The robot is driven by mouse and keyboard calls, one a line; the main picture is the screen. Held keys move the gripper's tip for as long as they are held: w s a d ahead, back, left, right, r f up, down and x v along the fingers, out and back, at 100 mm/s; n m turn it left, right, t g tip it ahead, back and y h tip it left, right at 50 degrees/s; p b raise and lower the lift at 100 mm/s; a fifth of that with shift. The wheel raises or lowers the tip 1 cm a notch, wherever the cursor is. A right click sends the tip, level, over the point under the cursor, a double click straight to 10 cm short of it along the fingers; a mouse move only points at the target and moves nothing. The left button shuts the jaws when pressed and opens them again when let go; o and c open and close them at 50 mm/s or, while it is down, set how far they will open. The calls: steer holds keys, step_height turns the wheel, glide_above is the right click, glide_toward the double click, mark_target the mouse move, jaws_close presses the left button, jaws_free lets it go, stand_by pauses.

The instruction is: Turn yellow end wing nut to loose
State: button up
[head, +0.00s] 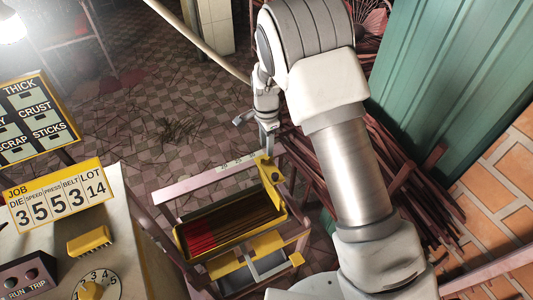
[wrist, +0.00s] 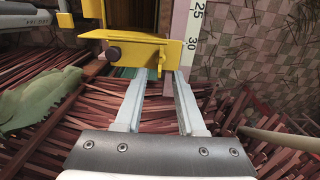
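The yellow end of the trough (head: 270,172) is a bent yellow bracket with a dark round knob, which also shows in the wrist view as a yellow bracket (wrist: 135,45) with a dark knob (wrist: 113,53). A small yellow tab (wrist: 161,62) hangs at the bracket's right part, just beyond my fingertips; I cannot tell for sure whether it is the wing nut. My gripper (wrist: 161,76) is open, its two pale fingers apart with nothing visibly held between them. In the head view my gripper (head: 268,125) is above and behind the yellow end; its fingertips are hard to make out.
The trough (head: 190,258) holds red and brown sticks, with a numbered scale (wrist: 197,15) beside it. Bundles of dark red sticks (wrist: 60,150) lie on the floor below. A green leaf-like thing (wrist: 40,100) is at left. A green corrugated wall (head: 450,65) stands at right.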

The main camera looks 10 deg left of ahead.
mark_target(267, 157)
steer(key=shift+f, duration=2.65)
jaws_close()
